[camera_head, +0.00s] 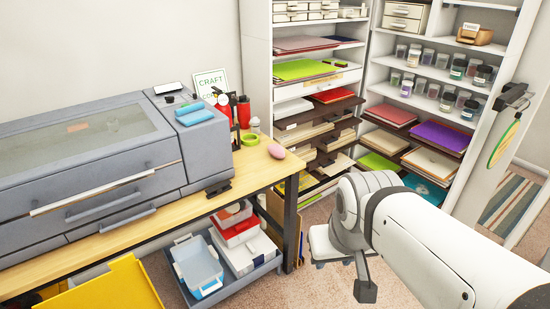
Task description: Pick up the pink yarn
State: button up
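The pink yarn (277,151) is a small, smooth pink oval. It lies near the right end of the wooden worktop (254,168), close to the edge. My white arm reaches in from the lower right. My gripper (364,286) is at the arm's far end, right of and below the yarn in the picture and well apart from it. Only a dark grey end piece shows clearly; the rest is hidden by the arm, so I cannot tell whether it is open or shut. Nothing is seen held in it.
A large grey machine (100,150) fills the worktop's left side. A green tape roll (250,140) and a red bottle (243,111) stand just left of the yarn. Shelves with paper and jars (457,70) stand behind. Bins (198,270) sit underneath.

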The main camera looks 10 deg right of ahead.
aim_at(277, 151)
jog(key=z, duration=0.35)
jog(key=i, duration=1.95)
jog(key=u, duration=0.75)
